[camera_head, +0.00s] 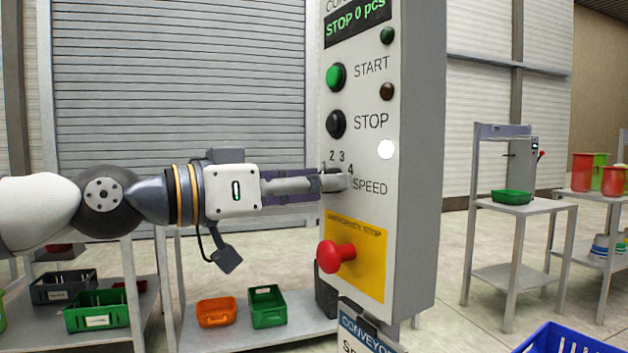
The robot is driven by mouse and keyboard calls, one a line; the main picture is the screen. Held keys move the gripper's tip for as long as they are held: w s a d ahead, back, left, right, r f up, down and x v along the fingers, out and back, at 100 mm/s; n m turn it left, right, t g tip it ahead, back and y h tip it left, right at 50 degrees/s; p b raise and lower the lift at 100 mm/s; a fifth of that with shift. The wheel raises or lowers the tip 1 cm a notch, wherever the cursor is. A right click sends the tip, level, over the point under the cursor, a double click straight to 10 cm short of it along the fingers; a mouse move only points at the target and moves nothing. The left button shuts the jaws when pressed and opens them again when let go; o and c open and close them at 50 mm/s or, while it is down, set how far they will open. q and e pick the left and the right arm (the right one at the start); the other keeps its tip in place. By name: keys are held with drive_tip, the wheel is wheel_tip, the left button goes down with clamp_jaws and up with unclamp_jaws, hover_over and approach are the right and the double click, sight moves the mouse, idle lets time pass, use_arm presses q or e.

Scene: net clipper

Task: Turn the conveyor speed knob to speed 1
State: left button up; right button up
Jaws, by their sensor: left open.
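The grey control panel (418,150) stands upright in the middle of the head view. Its SPEED dial (345,162) shows the numbers 1 to 4, and the knob there is mostly hidden by my gripper. My left gripper (333,182) reaches in level from the left, with its fingertips at the knob. The fingers are open, and I cannot tell whether they touch the knob. The knob's pointer direction cannot be made out. The display (355,22) reads "STOP 0 pcs". My right gripper is not in view.
The green START button (336,76) and black STOP button (336,123) sit above the dial. The red emergency stop (333,256) juts out just below my gripper. Bins stand on a low shelf at the lower left, and a blue crate (568,340) at the lower right.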

use_arm(q)
clamp_jaws()
drive_tip(key=shift+n, duration=0.3)
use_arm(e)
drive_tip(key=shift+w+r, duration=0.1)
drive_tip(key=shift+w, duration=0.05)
use_arm(q)
drive_tip(key=shift+s+d+r+n+p, duration=0.1)
drive_tip(key=shift+n+p, duration=1.5)
drive_tip(key=shift+n, duration=6)
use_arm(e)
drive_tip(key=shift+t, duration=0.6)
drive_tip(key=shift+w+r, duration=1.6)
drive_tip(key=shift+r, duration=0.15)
